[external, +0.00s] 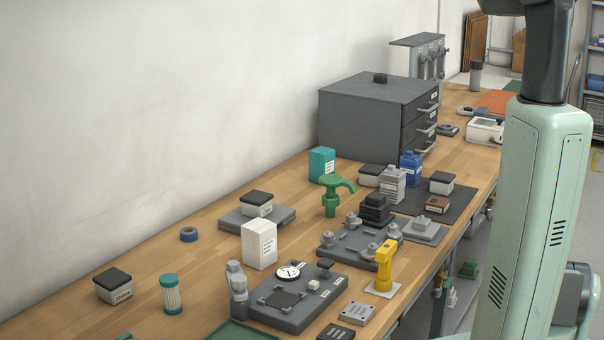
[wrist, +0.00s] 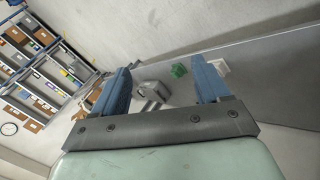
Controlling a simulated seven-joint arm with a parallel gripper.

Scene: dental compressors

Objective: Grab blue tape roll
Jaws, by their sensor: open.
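The blue tape roll (external: 189,234) lies flat on the wooden workbench (external: 140,258), left of the middle in the external view. Open bench surface surrounds it. My gripper (wrist: 165,90) is open in the wrist view, with its two blue fingers spread wide and nothing held between them. It points toward a wall, a grey surface and shelving, away from the tape roll. The tape roll does not show in the wrist view. In the external view my arm stands at the right, and the gripper is outside the picture.
A white carton (external: 259,244) and a black-lidded box on a grey plate (external: 257,204) stand right of the roll. A black-lidded container (external: 113,286) and a teal-capped cylinder (external: 172,295) stand in front. The wall (external: 130,120) runs behind. A grey drawer cabinet (external: 360,115) stands farther back.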

